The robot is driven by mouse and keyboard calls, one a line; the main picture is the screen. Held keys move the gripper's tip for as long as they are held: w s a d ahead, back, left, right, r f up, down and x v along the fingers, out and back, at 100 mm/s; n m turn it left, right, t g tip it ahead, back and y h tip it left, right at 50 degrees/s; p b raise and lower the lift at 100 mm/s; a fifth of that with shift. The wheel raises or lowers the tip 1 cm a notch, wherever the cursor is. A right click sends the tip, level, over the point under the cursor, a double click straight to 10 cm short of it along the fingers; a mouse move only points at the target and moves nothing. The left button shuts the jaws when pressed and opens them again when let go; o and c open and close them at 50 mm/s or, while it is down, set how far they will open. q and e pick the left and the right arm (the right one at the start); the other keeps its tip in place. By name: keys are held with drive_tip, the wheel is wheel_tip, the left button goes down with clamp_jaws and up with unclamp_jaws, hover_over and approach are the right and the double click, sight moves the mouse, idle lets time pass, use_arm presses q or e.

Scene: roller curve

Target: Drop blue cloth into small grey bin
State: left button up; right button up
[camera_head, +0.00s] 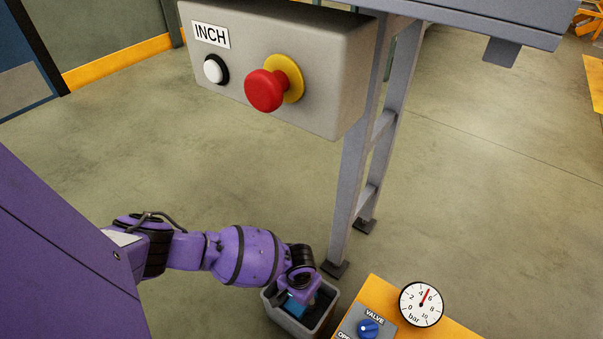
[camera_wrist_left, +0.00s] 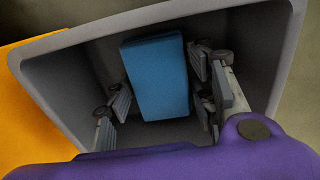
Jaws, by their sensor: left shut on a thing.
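The blue cloth (camera_head: 293,307) is a folded, block-like piece. It shows between my left gripper's fingers in the left wrist view (camera_wrist_left: 157,78). My left gripper (camera_head: 298,300) points down into the small grey bin (camera_head: 284,323) and is shut on the cloth; its finger pads flank the cloth in the left wrist view (camera_wrist_left: 165,88). The cloth is inside the bin's opening; whether it touches the floor of the bin I cannot tell. The bin's rim (camera_wrist_left: 160,15) surrounds the fingers and cloth. My right gripper is not in view.
An orange cabinet (camera_head: 378,290) with a valve knob (camera_head: 369,328) and a pressure gauge (camera_head: 421,304) stands right beside the bin. A grey metal leg (camera_head: 348,200) rises behind it. A control box (camera_head: 290,60) with a red button (camera_head: 265,91) hangs above. Open floor lies left.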

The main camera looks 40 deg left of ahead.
use_arm(q)
drive_tip(key=shift+f, duration=0.6)
drive_tip(key=shift+r, duration=0.15)
drive_tip(key=o, duration=0.7)
drive_tip(key=shift+f, duration=0.2)
drive_tip(key=o, duration=0.4)
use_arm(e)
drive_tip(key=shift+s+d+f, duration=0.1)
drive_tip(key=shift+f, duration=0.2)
use_arm(q)
wheel_tip(320, 180, up, 11)
drive_tip(key=p, duration=0.5)
drive_tip(key=shift+r+p, duration=0.2)
drive_tip(key=shift+p, duration=0.15)
drive_tip(key=shift+r, duration=0.5)
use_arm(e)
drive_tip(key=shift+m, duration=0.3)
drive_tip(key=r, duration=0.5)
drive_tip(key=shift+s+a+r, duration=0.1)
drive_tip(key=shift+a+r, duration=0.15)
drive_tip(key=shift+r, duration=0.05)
